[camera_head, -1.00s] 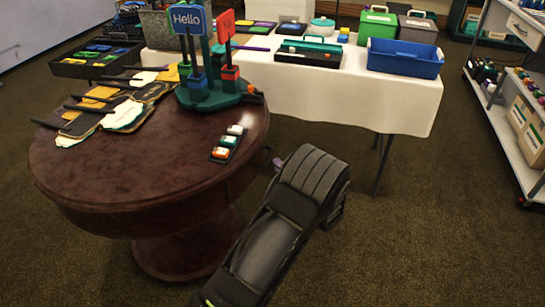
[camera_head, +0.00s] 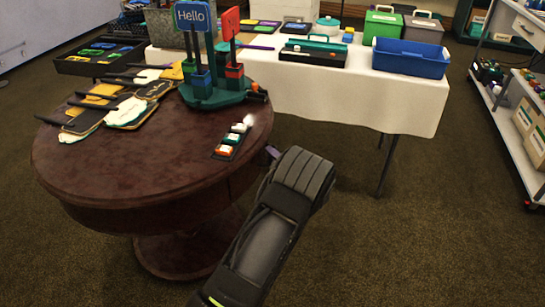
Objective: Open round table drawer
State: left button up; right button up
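The round table (camera_head: 125,163) is dark reddish wood with a thick rim and a pedestal base, at the left of the head view. No drawer front or handle shows clearly on its rim; the right part of the rim is partly hidden by my arm.
On the round table are a green stand (camera_head: 217,96) with signs, several dark paddles and cloth pieces (camera_head: 110,108), and a small strip of coloured blocks (camera_head: 232,140). A white-covered table (camera_head: 345,98) with a blue bin (camera_head: 410,58) stands behind.

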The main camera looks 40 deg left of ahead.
pick_arm(q)
jog(key=shift+c, duration=0.6)
grip_shut()
dwell(0.8)
